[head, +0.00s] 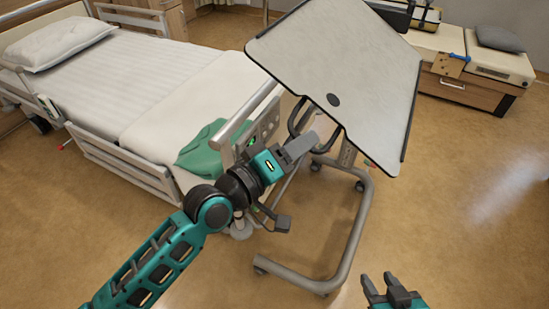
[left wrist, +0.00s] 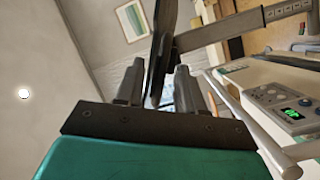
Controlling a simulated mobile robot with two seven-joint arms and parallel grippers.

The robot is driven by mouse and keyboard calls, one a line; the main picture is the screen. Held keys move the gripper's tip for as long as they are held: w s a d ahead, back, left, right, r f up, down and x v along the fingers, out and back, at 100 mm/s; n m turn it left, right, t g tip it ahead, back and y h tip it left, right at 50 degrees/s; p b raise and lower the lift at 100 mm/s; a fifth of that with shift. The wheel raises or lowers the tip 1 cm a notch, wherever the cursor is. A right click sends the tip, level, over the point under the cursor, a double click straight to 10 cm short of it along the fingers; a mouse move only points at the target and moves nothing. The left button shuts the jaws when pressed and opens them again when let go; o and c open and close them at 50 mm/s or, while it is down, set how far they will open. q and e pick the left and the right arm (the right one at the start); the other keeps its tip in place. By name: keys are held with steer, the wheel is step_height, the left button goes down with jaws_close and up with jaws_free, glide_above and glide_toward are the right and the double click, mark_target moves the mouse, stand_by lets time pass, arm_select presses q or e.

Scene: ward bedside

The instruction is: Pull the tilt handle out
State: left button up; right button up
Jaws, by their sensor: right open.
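The overbed table has a grey tilted top (head: 345,60) with dark edges. A dark looped handle (head: 297,118) shows below its lower left edge, partly hidden by the top. My left gripper (head: 308,140) reaches in beside the handle, under the tabletop edge; contact cannot be told. In the left wrist view the left gripper's fingers (left wrist: 158,88) stand apart, with a gap on the right side of a dark upright part (left wrist: 163,45) between or beyond them. My right gripper (head: 388,288) is open and empty at the lower right, away from the table.
The bed (head: 180,85) stands at the left, with a green cloth (head: 205,148) and rails near my left arm. The table's wheeled base frame (head: 352,245) stands on the floor. A cabinet (head: 470,75) stands at the back right. The floor at the right is clear.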

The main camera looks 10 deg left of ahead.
arm_select(q)
steer(key=v, duration=1.2)
steer(key=s+a+f+m+g+y, duration=0.1)
steer(key=a+f+m+y, duration=0.1)
steer(key=f, duration=0.4)
steer(key=s+a+f+m+g+y+p, duration=0.1)
steer(key=s+a+f+m+y, duration=0.1)
steer(key=f, duration=0.5)
steer(key=s+a+f+m+g+y, duration=0.1)
steer(key=s+a+f+m+y, duration=0.1)
steer(key=a+f+y, duration=0.2)
step_height(320, 180, down, 3)
steer(key=shift+s+f+y+p, duration=0.25)
steer(key=shift+y+p, duration=0.1)
steer(key=shift+y, duration=0.45)
